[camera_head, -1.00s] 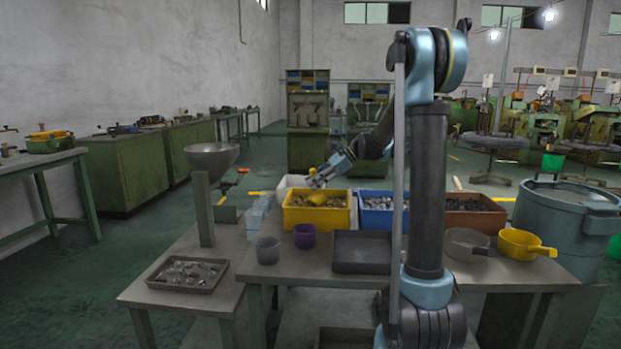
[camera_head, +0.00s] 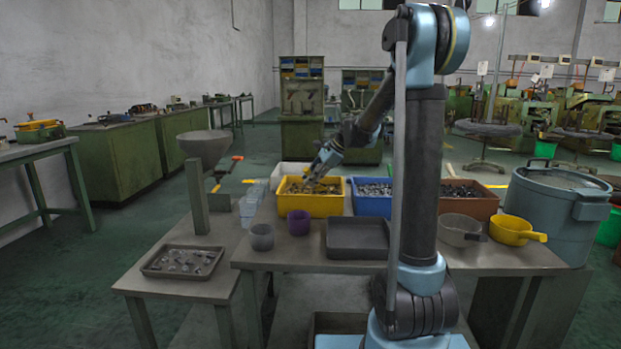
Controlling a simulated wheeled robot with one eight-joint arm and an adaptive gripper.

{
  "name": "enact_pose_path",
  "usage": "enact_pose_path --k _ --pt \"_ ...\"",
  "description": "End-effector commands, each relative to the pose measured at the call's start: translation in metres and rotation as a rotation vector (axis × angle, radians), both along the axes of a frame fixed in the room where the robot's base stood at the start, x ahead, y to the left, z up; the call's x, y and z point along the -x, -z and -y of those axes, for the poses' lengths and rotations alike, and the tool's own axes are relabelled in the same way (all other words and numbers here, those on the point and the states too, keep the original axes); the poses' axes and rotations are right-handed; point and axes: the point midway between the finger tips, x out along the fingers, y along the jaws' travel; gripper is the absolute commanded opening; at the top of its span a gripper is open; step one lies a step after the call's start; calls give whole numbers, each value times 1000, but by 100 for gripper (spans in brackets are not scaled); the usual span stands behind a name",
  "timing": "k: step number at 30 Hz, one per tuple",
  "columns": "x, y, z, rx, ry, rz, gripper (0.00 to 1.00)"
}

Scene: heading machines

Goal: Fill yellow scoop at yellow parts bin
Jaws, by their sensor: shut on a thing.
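The yellow parts bin (camera_head: 312,206) stands on the table at the back left, with small brownish parts in it. My gripper (camera_head: 312,178) is over this bin, low at its opening and tilted down. It is shut on the yellow scoop, whose yellow handle barely shows at the fingers. The scoop's bowl is down among the parts and is hard to tell from them, so I cannot see how full it is.
A blue bin (camera_head: 372,205) and a brown bin (camera_head: 468,204) stand to the right. In front are a grey cup (camera_head: 261,237), a purple cup (camera_head: 299,223), a dark tray (camera_head: 357,252), a grey pan (camera_head: 461,236) and a yellow pan (camera_head: 511,236). A funnel (camera_head: 206,146) rises at left.

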Motion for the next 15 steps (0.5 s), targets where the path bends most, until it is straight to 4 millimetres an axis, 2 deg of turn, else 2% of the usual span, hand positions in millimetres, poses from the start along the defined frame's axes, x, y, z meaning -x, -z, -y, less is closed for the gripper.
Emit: enact_pose_path --k 5,15 --pt "8 6 -9 130 -4 114 0" --pt "10 -26 -11 176 -1 154 0"
